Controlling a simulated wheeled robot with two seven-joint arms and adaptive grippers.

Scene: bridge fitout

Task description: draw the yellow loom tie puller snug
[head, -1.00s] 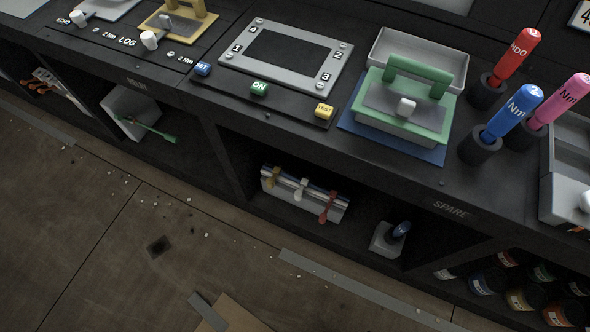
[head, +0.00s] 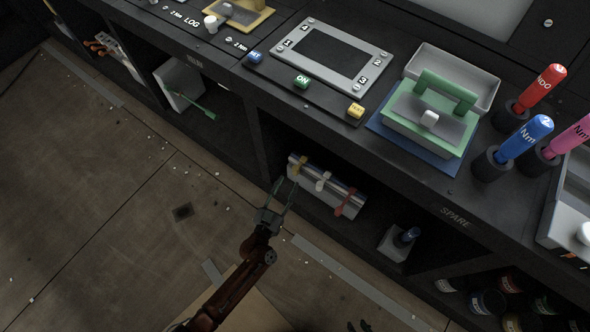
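The loom, a bundle of pale and dark cables (head: 335,190), lies on a light grey block in the open lower bay of the black console. Three tie pullers cross it: the yellow one (head: 299,166) at the left end, a white one (head: 322,181) in the middle and a red one (head: 349,205) at the right. My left gripper (head: 286,184) is open and empty, its fingers pointing up just in front of the loom's left end, below the yellow puller. Contact is not visible. Dark tips at the bottom edge look like my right gripper (head: 358,326); their opening is unclear.
The console top (head: 420,185) overhangs the bay. A divider wall (head: 258,140) stands left of the loom. A small grey block with a blue-handled item (head: 396,243) stands to its right. The floor (head: 120,200) in front is open, with tape strips and scattered bits.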

